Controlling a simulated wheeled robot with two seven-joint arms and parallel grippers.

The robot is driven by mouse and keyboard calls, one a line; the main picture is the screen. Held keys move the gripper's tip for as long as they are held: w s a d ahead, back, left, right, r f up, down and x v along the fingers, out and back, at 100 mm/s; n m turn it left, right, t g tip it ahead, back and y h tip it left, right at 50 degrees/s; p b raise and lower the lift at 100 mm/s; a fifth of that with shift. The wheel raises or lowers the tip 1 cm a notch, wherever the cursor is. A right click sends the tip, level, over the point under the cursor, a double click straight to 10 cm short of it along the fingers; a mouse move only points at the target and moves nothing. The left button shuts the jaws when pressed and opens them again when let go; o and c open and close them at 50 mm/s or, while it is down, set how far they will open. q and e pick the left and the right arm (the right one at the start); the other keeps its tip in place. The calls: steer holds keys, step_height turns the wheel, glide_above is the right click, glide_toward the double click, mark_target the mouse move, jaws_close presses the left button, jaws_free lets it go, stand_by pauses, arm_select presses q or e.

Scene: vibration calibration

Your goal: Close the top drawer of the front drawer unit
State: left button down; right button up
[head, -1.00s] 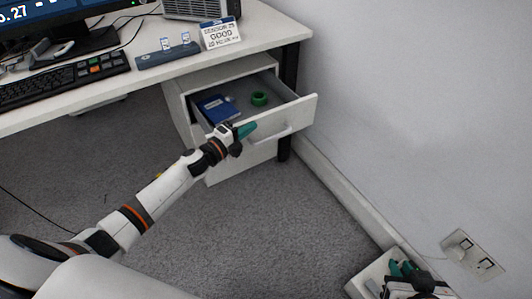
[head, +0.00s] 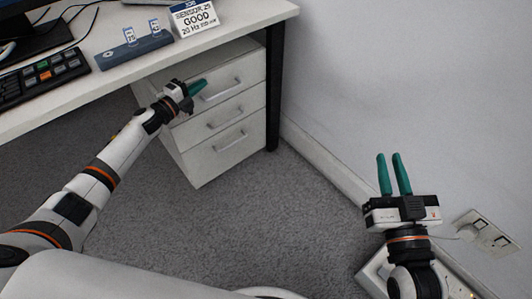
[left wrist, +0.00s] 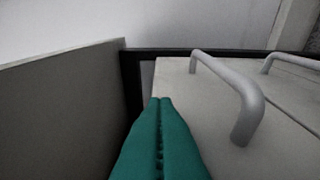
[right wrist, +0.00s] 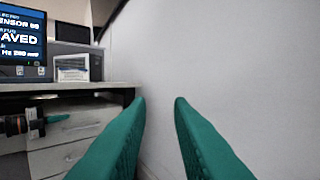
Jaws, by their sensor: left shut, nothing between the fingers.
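The white drawer unit (head: 212,160) stands under the desk, with three handled drawer fronts. Its top drawer (head: 240,78) is in line with the drawers below it and looks closed. My left gripper (head: 199,86) is shut and empty, with its green fingertips at the top drawer front, close to the handle (head: 221,91). In the left wrist view the shut fingers (left wrist: 160,105) point along the drawer front, beside the handle (left wrist: 238,95); contact cannot be told. My right gripper (head: 389,160) is open and empty, raised near the wall at the right.
The desk top (head: 225,33) is above the unit, carrying a keyboard (head: 45,70), a sensor holder (head: 135,48) and a sign (head: 194,17). A black desk leg (head: 273,85) stands right of the unit. Wall sockets (head: 486,232) are at the right. The carpet (head: 230,225) in front is clear.

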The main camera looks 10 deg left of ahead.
arm_select(q)
steer(key=shift+w+a, duration=0.2)
steer(key=shift+a, duration=0.1)
steer(key=shift+r, duration=0.15)
arm_select(e)
steer(key=shift+a+r+t, duration=0.1)
steer(key=shift+r+t, duration=0.3)
steer(key=shift+r, duration=0.1)
